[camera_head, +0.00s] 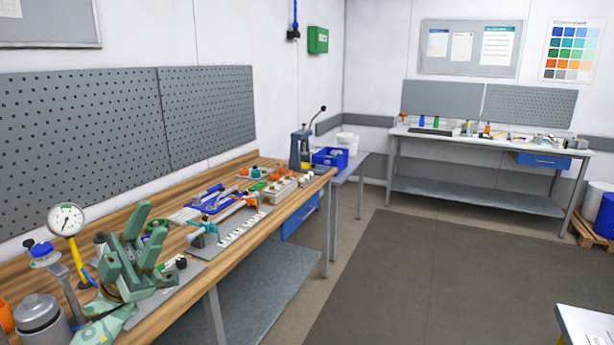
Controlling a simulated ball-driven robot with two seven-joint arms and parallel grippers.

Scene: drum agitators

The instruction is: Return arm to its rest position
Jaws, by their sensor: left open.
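My left gripper (142,243) is the green one at the lower left. Its arm comes in from the bottom left edge, over the near end of the wooden workbench (232,243). Its fingers point up and are apart, with nothing seen between them. It hides part of the bench and of a grey mat (190,272) behind it. I do not see my right gripper.
A dial gauge (66,220) and a metal canister (42,322) stand close left of the gripper. Clamps, blue tools (214,202) and small parts lie farther along the bench. A dark floor mat (440,275) lies clear to the right.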

